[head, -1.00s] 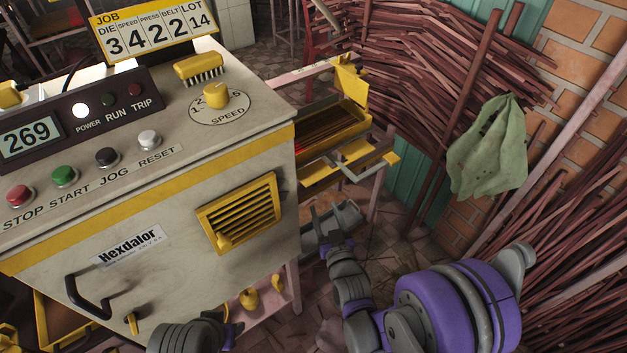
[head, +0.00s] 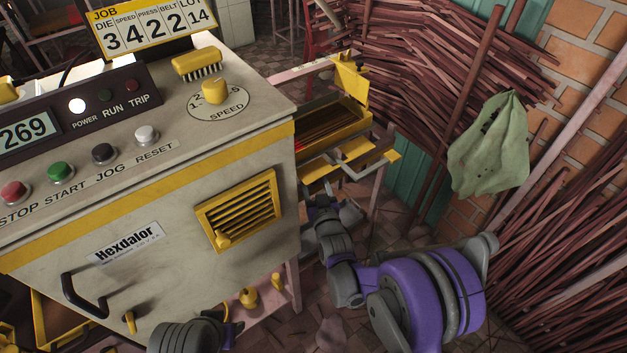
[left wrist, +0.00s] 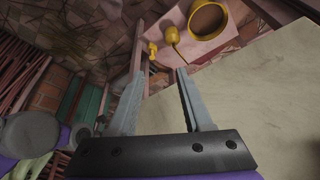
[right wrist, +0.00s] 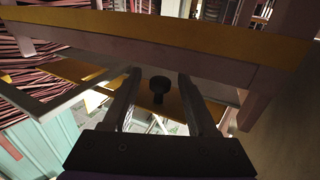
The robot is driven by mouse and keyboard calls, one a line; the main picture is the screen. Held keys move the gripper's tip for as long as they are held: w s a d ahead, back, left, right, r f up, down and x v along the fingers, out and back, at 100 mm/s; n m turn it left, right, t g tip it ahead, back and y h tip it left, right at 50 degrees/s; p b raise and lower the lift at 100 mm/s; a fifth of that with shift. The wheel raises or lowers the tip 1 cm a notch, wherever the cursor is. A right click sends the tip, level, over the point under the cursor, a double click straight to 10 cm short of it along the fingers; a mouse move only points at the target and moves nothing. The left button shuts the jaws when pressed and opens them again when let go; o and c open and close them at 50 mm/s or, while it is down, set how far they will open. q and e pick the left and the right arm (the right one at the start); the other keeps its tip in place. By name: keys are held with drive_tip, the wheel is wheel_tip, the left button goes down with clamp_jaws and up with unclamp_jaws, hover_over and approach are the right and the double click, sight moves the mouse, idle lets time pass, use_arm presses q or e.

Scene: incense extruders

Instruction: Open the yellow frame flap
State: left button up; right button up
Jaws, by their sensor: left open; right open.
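A yellow-edged frame (head: 340,155) sits on the stand at the right of the machine, with a grey bent handle bar on its near side. My right gripper (head: 322,198) is open just below it. In the right wrist view, a dark round knob (right wrist: 157,88) on a yellow panel shows between my open right fingers (right wrist: 159,78); I cannot tell whether they touch it. A wide yellow-edged beam (right wrist: 170,35) passes above. Which part is the flap is unclear. My left gripper (left wrist: 158,75) is open and empty beside the pale machine panel; the head view mostly hides it.
The pale machine (head: 140,235) fills the left, with a yellow louvred vent (head: 238,210) on its front. Stacked brown sticks (head: 430,60), a green cloth (head: 490,145) and a brick wall stand at the right. A yellow bowl (left wrist: 208,18) is low on a shelf.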

clamp_jaws()
drive_tip(key=r+g+p, duration=0.1)
drive_tip(key=p, duration=0.3)
drive_tip(key=shift+s+d+r+h+p, duration=0.1)
drive_tip(key=shift+d+r+h+p, duration=0.05)
drive_tip(key=shift+h+p, duration=0.25)
drive_tip(key=shift+n+g+p, duration=0.3)
drive_tip(key=shift+p, duration=0.05)
drive_tip(key=shift+f, duration=0.25)
unclamp_jaws()
drive_tip(key=shift+s, duration=0.1)
drive_tip(key=v, duration=1)
drive_tip(key=shift+s, duration=0.4)
